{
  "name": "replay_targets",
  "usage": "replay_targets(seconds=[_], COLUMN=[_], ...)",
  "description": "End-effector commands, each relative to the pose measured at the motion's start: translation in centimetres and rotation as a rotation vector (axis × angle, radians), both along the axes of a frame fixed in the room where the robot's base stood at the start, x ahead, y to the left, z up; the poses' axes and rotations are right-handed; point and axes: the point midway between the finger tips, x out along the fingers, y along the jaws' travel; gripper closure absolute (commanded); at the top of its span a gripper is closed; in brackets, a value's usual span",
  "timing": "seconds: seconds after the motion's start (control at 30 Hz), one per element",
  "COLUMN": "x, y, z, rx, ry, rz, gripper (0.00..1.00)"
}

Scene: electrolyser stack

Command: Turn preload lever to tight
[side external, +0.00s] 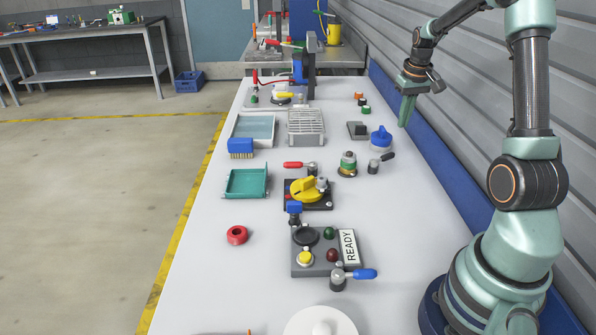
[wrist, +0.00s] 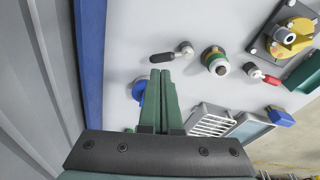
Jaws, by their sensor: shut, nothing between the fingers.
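Several levers are in view, and no label shows which is the preload lever. A black-handled lever (side external: 381,162) stands at the right of the bench; it also shows in the wrist view (wrist: 172,54), just beyond my fingertips. A red-handled lever (side external: 300,165) lies left of a brass-and-green round stack (side external: 348,165) and behind a yellow rotary knob (side external: 304,190). A blue-handled lever (side external: 354,276) is at the front, by the READY panel. My gripper (side external: 404,124) is shut and empty, raised above the bench's right side. It also shows in the wrist view (wrist: 161,74).
A blue round part (side external: 381,139) and a grey block (side external: 358,130) lie near my gripper. A wire rack (side external: 306,125), a teal tray (side external: 247,182) and a red ring (side external: 237,235) stand farther left. A blue strip and corrugated wall bound the right side.

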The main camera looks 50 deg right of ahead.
Motion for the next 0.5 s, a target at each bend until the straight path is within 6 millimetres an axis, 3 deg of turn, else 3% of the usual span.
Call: replay_targets(seconds=[0.5], x=[-1.2], y=[0.0], z=[0.5], rx=[0.133], ry=[-0.110], rz=[-1.209], gripper=[1.00])
